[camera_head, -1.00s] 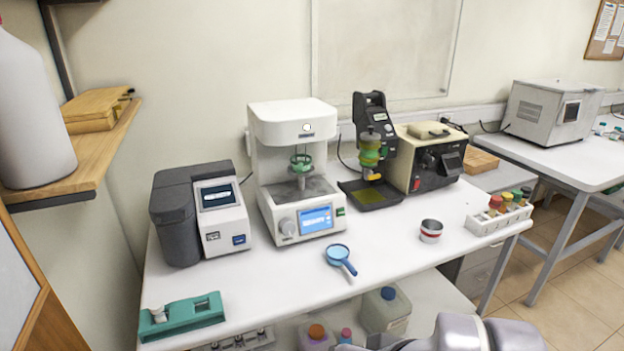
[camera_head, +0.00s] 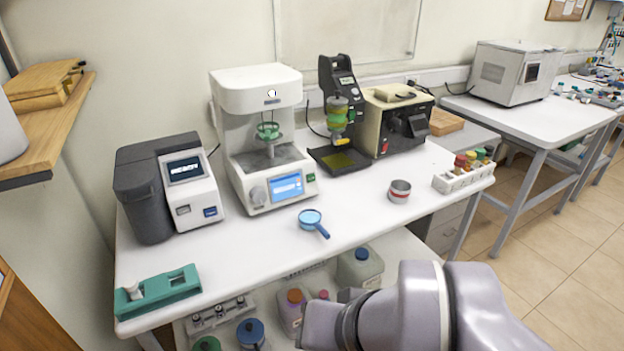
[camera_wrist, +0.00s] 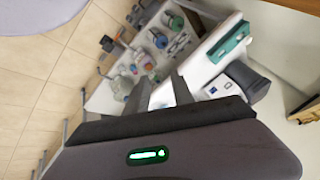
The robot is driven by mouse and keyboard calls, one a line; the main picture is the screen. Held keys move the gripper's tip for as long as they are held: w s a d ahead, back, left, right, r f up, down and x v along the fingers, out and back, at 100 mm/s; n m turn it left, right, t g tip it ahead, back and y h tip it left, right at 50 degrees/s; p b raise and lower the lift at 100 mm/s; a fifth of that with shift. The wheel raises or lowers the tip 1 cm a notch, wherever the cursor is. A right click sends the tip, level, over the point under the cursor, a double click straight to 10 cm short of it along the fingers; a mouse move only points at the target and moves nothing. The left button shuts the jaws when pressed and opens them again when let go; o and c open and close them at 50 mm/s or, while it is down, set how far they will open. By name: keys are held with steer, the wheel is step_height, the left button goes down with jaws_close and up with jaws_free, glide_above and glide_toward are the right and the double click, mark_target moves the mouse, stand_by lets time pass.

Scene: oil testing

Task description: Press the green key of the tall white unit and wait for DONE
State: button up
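The tall white unit (camera_head: 255,92) stands on the white bench, upright, with a green ring-shaped holder inside its open bay. Its front has a grey knob, a lit blue screen (camera_head: 286,187) and a small green key (camera_head: 310,178) to the right of the screen. The screen's text is too small to read. In the head view my arm is at the bottom right, in front of the bench, and its gripper is out of frame. In the wrist view my gripper (camera_wrist: 160,92) has its two fingers apart with nothing between them. It is clear of the green key.
A blue-handled strainer (camera_head: 312,222) and a small metal cup (camera_head: 399,191) lie in front of the unit. A grey analyser (camera_head: 170,187) stands left, a black instrument (camera_head: 340,110) right. A teal holder (camera_head: 158,292) sits at the bench's front left. Bottles fill the lower shelf.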

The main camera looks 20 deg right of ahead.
jaws_close()
stand_by(1.4)
